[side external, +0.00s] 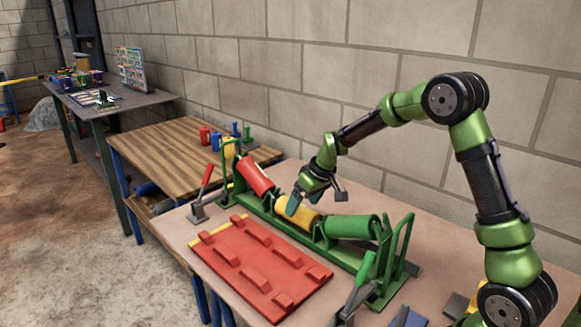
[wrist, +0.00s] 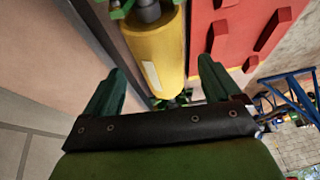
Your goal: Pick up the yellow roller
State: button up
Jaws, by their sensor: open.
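The yellow roller (side external: 297,215) lies in the middle of the green frame (side external: 270,215), between a red roller (side external: 254,175) and a green roller (side external: 351,226). In the wrist view the yellow roller (wrist: 155,50) has a pale label and runs between my two fingers. My gripper (side external: 302,203) is at the yellow roller in the side view and partly hides it. In the wrist view my gripper (wrist: 163,80) is open, with one finger on each side of the roller's end. I cannot tell whether the fingers touch it.
A red board with raised blocks (side external: 258,265) lies in front of the frame. A red-handled clamp (side external: 203,190) stands at the frame's left end and a green-handled clamp (side external: 358,290) at the front right. A wall runs behind the table.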

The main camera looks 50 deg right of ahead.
aim_at(302, 206)
jog(key=x, duration=0.3)
jog(key=shift+a+f, duration=0.1)
jog(key=shift+f, duration=0.25)
